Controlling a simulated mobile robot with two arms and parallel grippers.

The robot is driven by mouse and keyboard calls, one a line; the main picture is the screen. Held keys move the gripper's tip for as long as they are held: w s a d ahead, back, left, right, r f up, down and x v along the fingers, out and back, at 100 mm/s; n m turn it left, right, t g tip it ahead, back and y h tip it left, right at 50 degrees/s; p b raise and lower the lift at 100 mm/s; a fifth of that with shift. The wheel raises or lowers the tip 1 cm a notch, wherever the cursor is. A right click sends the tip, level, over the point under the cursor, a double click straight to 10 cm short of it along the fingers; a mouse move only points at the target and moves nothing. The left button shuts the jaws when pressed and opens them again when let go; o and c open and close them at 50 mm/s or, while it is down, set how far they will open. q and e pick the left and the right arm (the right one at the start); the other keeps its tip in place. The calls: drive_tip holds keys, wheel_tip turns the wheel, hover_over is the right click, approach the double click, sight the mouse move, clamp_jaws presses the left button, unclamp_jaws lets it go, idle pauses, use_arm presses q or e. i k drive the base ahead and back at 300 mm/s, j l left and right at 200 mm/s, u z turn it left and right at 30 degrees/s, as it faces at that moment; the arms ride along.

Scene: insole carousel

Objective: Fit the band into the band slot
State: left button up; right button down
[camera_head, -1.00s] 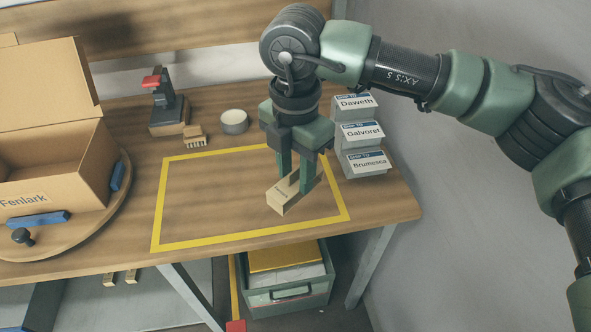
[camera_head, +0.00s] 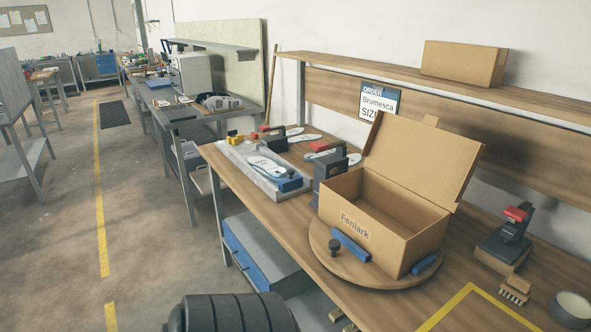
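Neither of my grippers is in view. No thing that I can clearly tell as the band or the band slot shows. An open cardboard box (camera_head: 388,218) with a "Fenlark" label stands on a round wooden turntable (camera_head: 345,276), its lid raised at the back. Two blue clamps are at the turntable's edge: one at the front (camera_head: 350,245) and one on the right (camera_head: 424,263). An order card (camera_head: 379,101) reading "Brumesca" and a partly hidden size line hangs behind the box.
Several insoles lie left of the box, one on a grey tray (camera_head: 262,172). A red-topped stamp (camera_head: 508,230), a brush (camera_head: 515,289) and a round tin (camera_head: 572,308) sit at right. A yellow outline (camera_head: 455,300) starts lower right. Floor at left is open.

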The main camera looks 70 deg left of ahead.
sight(249, 155)
drive_tip(key=k+u, duration=0.1)
drive_tip(key=u, duration=2.4)
